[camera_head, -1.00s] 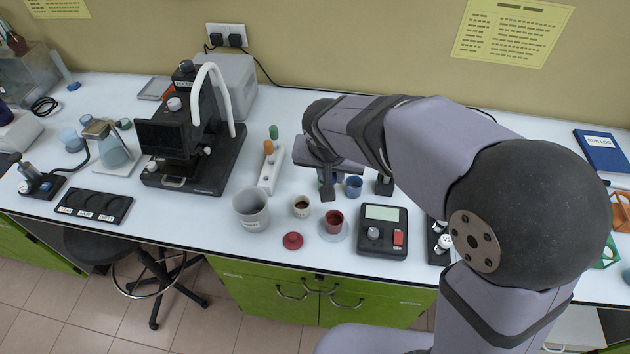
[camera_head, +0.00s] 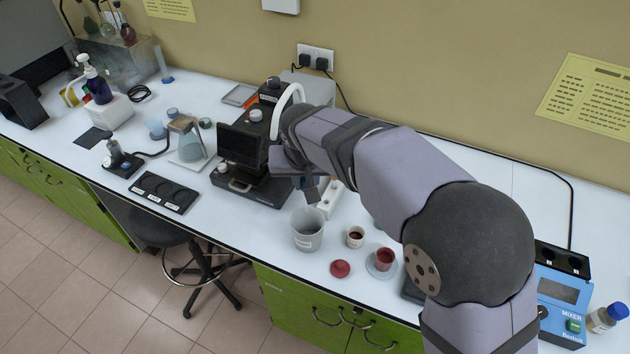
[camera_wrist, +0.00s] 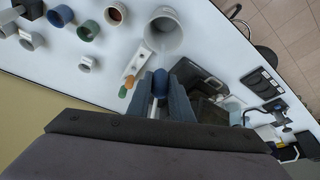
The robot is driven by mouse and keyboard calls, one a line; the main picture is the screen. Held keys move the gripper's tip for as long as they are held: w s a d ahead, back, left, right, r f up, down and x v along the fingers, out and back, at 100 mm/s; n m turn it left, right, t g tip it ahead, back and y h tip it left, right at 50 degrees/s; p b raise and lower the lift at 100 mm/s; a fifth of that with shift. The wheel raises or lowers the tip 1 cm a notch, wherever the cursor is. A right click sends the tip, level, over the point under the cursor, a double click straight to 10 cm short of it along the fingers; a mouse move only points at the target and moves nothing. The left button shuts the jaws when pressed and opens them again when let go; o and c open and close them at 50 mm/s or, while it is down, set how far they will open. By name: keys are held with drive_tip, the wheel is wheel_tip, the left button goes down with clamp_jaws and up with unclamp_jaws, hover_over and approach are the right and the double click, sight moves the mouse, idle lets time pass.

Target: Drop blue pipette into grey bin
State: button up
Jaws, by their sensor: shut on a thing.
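My gripper (camera_wrist: 168,98) is shut on the blue pipette (camera_wrist: 160,83). Its rounded blue bulb shows between the fingers in the wrist view, and a pale stem runs below it. In the head view my gripper (camera_head: 310,188) is above the bench, just behind the grey bin; I cannot make out the pipette clearly there. The grey bin (camera_head: 307,236) is an open round tub near the bench's front edge. It also shows in the wrist view (camera_wrist: 165,40), beyond the fingertips, with the pipette apart from it in the picture.
A white rack (camera_wrist: 137,62) with orange and green pipettes stands beside the bin. The black microscope (camera_head: 240,150) is behind and left.

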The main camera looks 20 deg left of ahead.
drive_tip(key=shift+f, duration=0.15)
drive_tip(key=shift+f+b, duration=2.25)
drive_tip(key=shift+f, duration=0.6)
drive_tip(key=o, duration=1.2)
drive_tip(key=shift+r, duration=0.15)
drive_tip(key=shift+r+p, duration=1.95)
drive_tip(key=shift+r, duration=0.45)
